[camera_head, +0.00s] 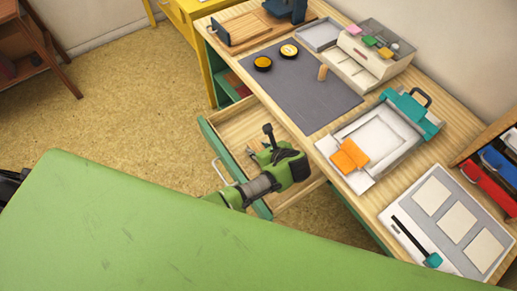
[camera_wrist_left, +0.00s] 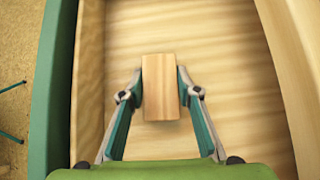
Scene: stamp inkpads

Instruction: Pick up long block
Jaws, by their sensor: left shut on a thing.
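My left gripper (camera_head: 258,155) is inside the open drawer (camera_head: 232,127) of the wooden desk. In the left wrist view, the left gripper (camera_wrist_left: 160,90) is shut on a plain wooden long block (camera_wrist_left: 160,84), with one teal finger against each side. The block lies lengthwise between the fingers, over the pale drawer floor (camera_wrist_left: 215,50). I cannot tell whether it touches the floor. In the head view the block is hidden by the gripper. My right gripper is not in view.
The drawer walls (camera_wrist_left: 88,80) stand close on both sides. On the desk are a dark mat (camera_head: 300,90) with two round inkpads (camera_head: 263,63), a small wooden piece (camera_head: 323,72), a teal-ended press (camera_head: 410,110) and a white board (camera_head: 440,225). The drawer floor around the block is clear.

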